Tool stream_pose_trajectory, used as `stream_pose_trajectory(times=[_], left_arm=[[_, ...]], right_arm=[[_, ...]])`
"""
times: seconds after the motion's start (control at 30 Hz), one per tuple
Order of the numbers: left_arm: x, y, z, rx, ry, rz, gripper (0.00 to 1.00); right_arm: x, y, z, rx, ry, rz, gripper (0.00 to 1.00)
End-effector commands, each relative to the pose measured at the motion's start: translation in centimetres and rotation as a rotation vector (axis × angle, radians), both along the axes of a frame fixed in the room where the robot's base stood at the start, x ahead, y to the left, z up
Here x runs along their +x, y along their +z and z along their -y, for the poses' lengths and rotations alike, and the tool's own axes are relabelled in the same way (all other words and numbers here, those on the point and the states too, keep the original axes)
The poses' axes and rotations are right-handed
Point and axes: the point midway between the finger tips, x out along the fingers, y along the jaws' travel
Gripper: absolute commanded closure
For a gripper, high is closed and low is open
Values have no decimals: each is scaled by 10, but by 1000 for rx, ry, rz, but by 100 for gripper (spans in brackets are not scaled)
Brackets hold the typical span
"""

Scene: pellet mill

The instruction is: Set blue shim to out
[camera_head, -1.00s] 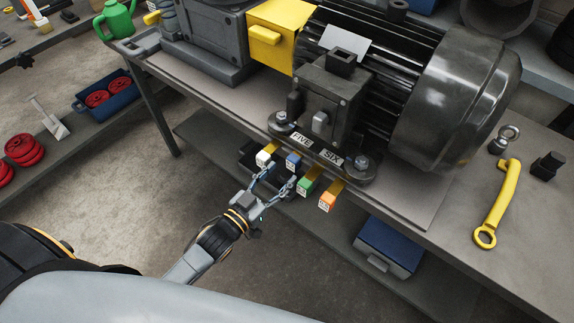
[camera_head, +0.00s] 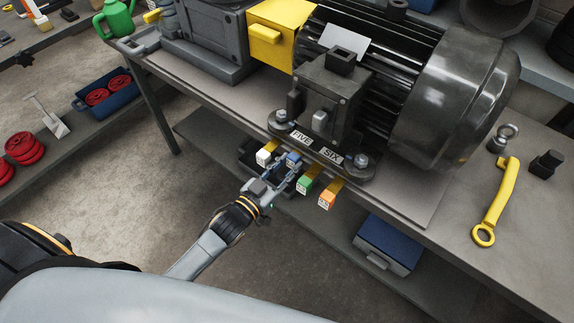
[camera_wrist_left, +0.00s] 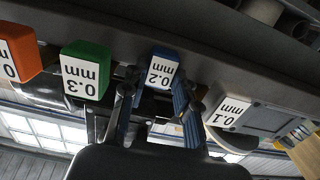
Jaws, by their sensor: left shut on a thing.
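The blue shim (camera_head: 293,157) has a block-shaped end that sticks out from under the motor foot, between the white shim (camera_head: 264,157) and the green shim (camera_head: 305,185). In the left wrist view the blue shim (camera_wrist_left: 163,70) is labelled 0.2 mm. My left gripper (camera_head: 288,166) has its fingers on either side of the blue end and is shut on it. In the left wrist view the left gripper (camera_wrist_left: 155,90) partly hides the sides of the block. My right gripper is not in view.
An orange shim (camera_head: 327,200) sticks out to the right of the green one. The motor (camera_head: 440,90) stands on the bench above the shims. A yellow wrench (camera_head: 497,200) lies at the right. A blue box (camera_head: 388,246) sits on the lower shelf.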

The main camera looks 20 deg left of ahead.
Motion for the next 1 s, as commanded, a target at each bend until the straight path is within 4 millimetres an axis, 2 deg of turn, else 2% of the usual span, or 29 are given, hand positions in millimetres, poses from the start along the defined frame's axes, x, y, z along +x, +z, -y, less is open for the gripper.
stream_pose_trajectory(times=[0.13,0.3,0.4,0.67,0.7,0.8,1.0], left_arm=[[-7,0,-3,0,0,-3,100],[-34,1,-12,1,-1,-4,100],[-43,0,-16,2,0,-2,100],[-44,-1,-16,2,0,-2,100],[-44,-1,-16,2,0,-2,69],[-44,-1,-16,1,0,-2,48],[-44,0,-16,0,0,-1,47]], right_arm=[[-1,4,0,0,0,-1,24],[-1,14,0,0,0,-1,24],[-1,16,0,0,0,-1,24],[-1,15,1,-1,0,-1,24],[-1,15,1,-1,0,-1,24],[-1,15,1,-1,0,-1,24],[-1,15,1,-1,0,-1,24]])
